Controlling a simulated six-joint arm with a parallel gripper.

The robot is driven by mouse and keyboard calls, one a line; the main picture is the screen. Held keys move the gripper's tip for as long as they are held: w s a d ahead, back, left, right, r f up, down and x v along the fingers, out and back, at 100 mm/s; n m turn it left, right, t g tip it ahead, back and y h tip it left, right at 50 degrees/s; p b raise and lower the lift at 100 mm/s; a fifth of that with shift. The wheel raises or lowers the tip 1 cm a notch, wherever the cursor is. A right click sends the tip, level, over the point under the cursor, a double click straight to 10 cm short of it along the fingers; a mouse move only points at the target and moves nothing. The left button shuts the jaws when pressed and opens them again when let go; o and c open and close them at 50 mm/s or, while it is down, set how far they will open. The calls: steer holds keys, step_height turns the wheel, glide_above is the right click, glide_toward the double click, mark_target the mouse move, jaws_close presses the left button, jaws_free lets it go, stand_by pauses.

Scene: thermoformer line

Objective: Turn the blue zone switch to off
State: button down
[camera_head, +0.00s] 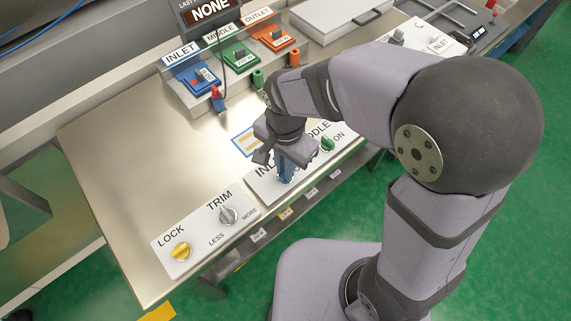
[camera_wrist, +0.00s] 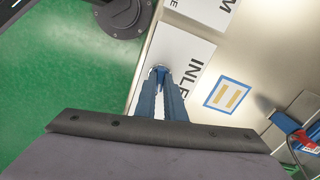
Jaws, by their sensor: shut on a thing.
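The blue zone switch (camera_wrist: 160,73) is a small knob on the white panel by the word INLET in the wrist view. My gripper (camera_wrist: 161,80) has its two long blue fingers closed around it from above. In the head view my gripper (camera_head: 285,174) reaches down to the front panel (camera_head: 259,188) at INLET. The fingers and wrist hide most of the knob and part of its lettering there, so I cannot read which way the knob points.
A green knob (camera_head: 327,144) sits just right of my gripper. A grey TRIM knob (camera_head: 228,215) and a yellow LOCK knob (camera_head: 180,252) are to the left. Blue (camera_head: 190,88), green (camera_head: 236,56) and orange (camera_head: 274,40) units stand behind. The steel bench (camera_head: 130,130) is clear at left.

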steer(key=n+p, duration=0.1)
steer(key=n, duration=0.3)
steer(key=shift+n, duration=0.3)
steer(key=n+p, duration=0.1)
steer(key=n, duration=0.2)
steer(key=shift+n, duration=0.3)
steer(key=n+p, duration=0.1)
steer(key=n, duration=0.2)
steer(key=shift+n, duration=0.3)
steer(key=shift+n+p, duration=0.35)
steer(key=shift+n, duration=1.55)
steer(key=c, duration=1.8)
jaws_free()
steer(key=shift+c, duration=0.2)
steer(key=shift+r, duration=0.1)
